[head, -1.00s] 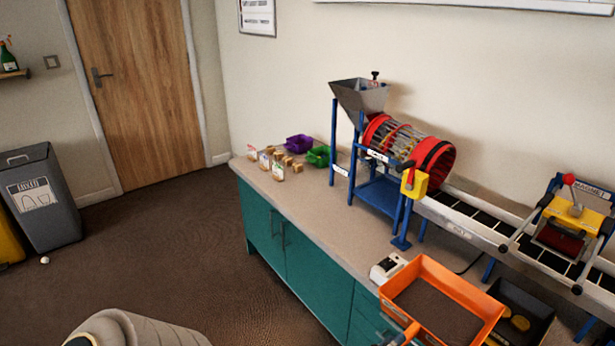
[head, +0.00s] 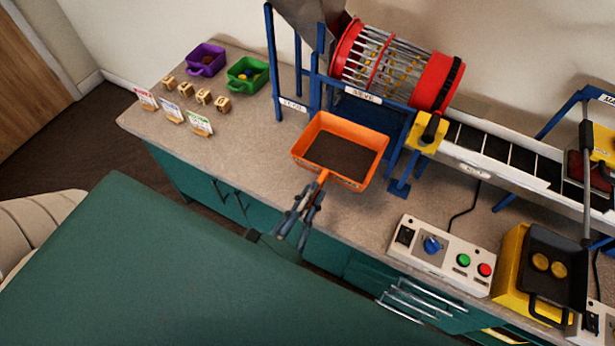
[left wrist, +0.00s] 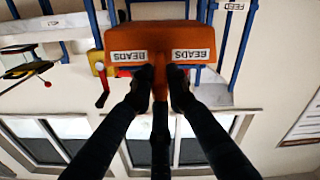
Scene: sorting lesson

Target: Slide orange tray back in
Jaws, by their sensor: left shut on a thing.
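The orange tray (head: 366,181) is in front of the blue sieve stand (head: 345,95), over the counter. Its dark floor looks empty. I cannot tell if it touches the counter. Its handle points toward me, and my left gripper (head: 309,196) is shut on it. In the left wrist view the tray front (left wrist: 190,38) shows two BEADS labels, and my left gripper (left wrist: 161,80) has a finger on each side of the handle. The red sieve drum (head: 395,62) is above the stand, behind the tray. My right gripper is not in view.
A white control box (head: 410,238) sits right of the tray. Right of it, a black pan (head: 538,292) holds two yellow round pieces. Purple (head: 206,60) and green (head: 250,76) bins, small blocks and cards stand at the left. A green surface (head: 130,270) fills the lower left.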

